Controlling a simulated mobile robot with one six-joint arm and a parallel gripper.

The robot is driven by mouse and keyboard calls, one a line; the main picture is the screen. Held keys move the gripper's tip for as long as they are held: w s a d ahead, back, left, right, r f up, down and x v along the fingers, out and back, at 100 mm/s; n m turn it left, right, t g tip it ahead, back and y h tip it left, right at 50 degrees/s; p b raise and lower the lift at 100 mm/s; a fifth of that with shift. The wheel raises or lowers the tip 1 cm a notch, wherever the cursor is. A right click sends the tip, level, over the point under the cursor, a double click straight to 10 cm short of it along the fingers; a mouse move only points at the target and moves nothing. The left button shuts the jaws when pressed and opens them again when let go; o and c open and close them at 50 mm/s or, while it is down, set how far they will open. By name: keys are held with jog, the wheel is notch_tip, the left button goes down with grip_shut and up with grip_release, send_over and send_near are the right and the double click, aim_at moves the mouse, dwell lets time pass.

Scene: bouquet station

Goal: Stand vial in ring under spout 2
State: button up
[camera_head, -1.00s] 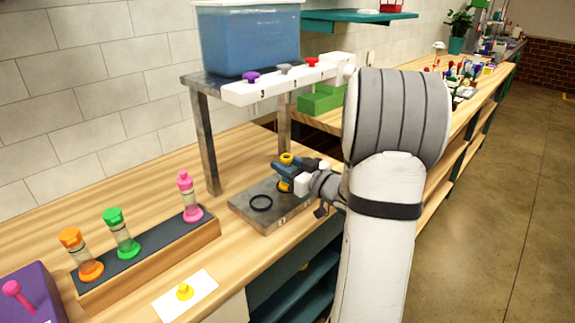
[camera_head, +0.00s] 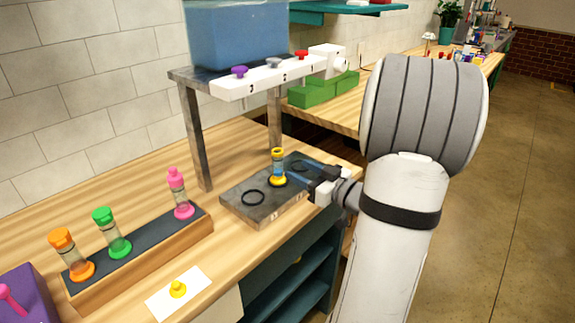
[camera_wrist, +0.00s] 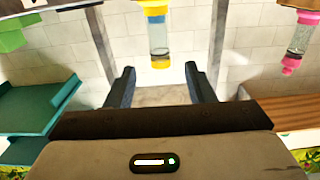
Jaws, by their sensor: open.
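The vial (camera_head: 278,165) stands upright on the grey plate (camera_head: 240,210) under the dispenser, with a yellow cap, a blue band and a yellow foot. Its foot appears to be at the middle ring, below spout 2 with the grey knob (camera_head: 273,62); the ring itself is mostly hidden by the foot. My gripper (camera_head: 304,170) is open and empty to the right of the vial, apart from it. The wrist view shows the scene upside down, with the vial (camera_wrist: 158,38) beyond the gap between my open fingers (camera_wrist: 158,78).
An empty black ring (camera_head: 253,197) lies on the plate's left part. Stand legs (camera_head: 195,140) rise behind the plate. A rack (camera_head: 140,262) holds orange, green and pink vials at left. A yellow-knobbed piece (camera_head: 178,289) sits on a white card in front. Green blocks (camera_head: 320,92) stand behind.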

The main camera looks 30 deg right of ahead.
jog(key=h, duration=0.2)
jog(key=w+m+g+h, duration=0.1)
jog(key=h, duration=0.1)
jog(key=w+g+h, duration=0.1)
jog(key=h, duration=0.1)
jog(key=shift+d+m+h, duration=0.1)
jog(key=shift+m+h, duration=0.3)
jog(key=shift+s+a+m+g+h, duration=0.15)
jog(key=shift+a+m+g+h, duration=0.2)
jog(key=shift+g+h, duration=0.4)
jog(key=s+a+g, duration=0.2)
jog(key=s+a+f+m+g, duration=0.1)
jog(key=s+a+g, duration=0.1)
jog(key=a, duration=0.1)
jog(key=s+a+f+m+g+h, duration=0.1)
jog(key=s+a+g, duration=0.1)
jog(key=s, duration=0.1)
jog(key=shift+a, duration=0.25)
jog(key=s+a+f+g+y, duration=0.1)
jog(key=s+a+g+y, duration=0.2)
jog(key=s+a, duration=0.8)
jog(key=shift+s+f+g, duration=0.2)
jog(key=shift+s+g, duration=0.4)
jog(key=shift+g, duration=0.55)
jog(key=shift+a+n, duration=0.1)
jog(key=shift+n, duration=0.15)
